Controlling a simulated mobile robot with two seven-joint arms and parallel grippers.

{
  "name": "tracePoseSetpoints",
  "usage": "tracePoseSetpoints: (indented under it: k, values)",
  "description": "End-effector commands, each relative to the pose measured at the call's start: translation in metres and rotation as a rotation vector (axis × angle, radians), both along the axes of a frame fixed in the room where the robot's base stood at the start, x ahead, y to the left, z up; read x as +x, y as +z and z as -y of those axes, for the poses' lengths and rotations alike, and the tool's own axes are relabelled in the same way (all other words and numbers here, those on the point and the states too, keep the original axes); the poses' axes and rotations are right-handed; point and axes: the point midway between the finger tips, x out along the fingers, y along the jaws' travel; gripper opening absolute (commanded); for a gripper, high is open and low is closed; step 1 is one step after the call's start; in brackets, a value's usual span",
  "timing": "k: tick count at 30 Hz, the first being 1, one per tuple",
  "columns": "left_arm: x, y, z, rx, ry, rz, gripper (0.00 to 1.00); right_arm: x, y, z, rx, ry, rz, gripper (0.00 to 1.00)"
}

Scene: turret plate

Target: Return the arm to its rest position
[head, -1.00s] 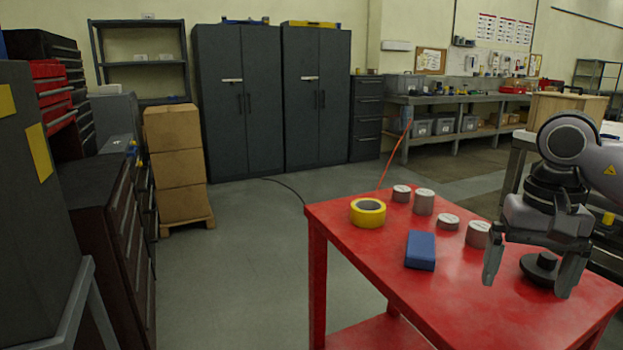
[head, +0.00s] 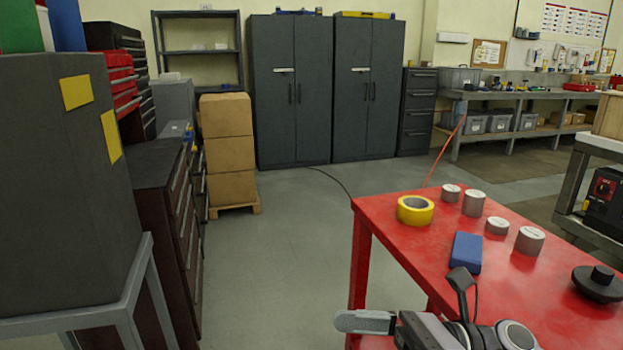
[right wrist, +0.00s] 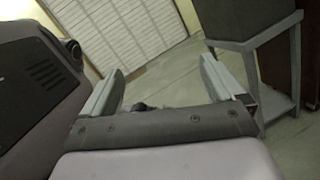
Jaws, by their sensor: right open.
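My right arm is folded low at the bottom edge of the head view, in front of the red table (head: 400,248). My right gripper shows in the right wrist view (right wrist: 163,85), its two fingers wide apart with nothing between them but floor and background. In the head view only part of the gripper and wrist shows, and the rest is cut off by the lower edge. A black disc with a knob (head: 600,285) lies on the table at the right, apart from the gripper. My left gripper is not in view.
The table holds a yellow tape roll (head: 415,209), a blue block (head: 466,252) and several grey cylinders (head: 529,240). A dark grey cabinet (head: 60,190) on a stand is at the left. Stacked cartons (head: 228,155) stand behind. Floor (head: 280,260) between cabinet and table is clear.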

Motion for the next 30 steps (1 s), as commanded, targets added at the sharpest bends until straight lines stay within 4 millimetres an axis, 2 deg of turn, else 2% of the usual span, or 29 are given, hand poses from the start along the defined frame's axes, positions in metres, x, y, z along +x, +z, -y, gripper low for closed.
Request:
tracePoseSetpoints:
  k: [1, 4, 8, 11, 14, 17, 21, 24, 28, 29, 30]
  values:
    - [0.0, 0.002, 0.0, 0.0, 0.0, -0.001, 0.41, 0.004, -0.001, -0.001, 0.09, -0.049, -0.15, 0.95]
    - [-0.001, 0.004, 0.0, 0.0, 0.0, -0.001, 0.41, 0.017, -0.006, 0.005, 0.259, -0.147, -0.443, 0.95]
    - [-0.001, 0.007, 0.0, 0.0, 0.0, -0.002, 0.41, 0.035, -0.03, 0.024, 0.484, -0.271, -0.836, 0.95]
    - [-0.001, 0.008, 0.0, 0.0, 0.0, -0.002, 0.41, 0.043, -0.063, 0.044, 0.663, -0.366, -1.144, 0.95]
    - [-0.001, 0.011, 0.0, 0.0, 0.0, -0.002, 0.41, 0.042, -0.105, 0.067, 0.852, -0.46, -1.449, 0.95]
    - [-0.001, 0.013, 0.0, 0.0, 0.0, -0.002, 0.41, 0.028, -0.156, 0.09, 1.053, -0.562, -1.745, 0.95]
    - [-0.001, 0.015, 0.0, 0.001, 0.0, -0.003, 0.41, -0.013, -0.228, 0.116, 1.348, -0.705, -2.115, 0.95]
    - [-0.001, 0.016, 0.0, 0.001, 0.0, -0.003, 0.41, -0.048, -0.268, 0.128, 1.535, -0.791, -2.308, 0.95]
    - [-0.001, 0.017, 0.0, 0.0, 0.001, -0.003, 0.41, -0.084, -0.298, 0.136, 1.704, -0.874, -2.455, 0.95]
    - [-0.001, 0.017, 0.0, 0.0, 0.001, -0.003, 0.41, -0.089, -0.302, 0.138, -1.725, 0.884, 2.468, 0.95]
    - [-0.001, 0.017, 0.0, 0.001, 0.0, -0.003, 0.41, -0.094, -0.306, 0.138, -1.716, 0.877, 2.438, 0.95]
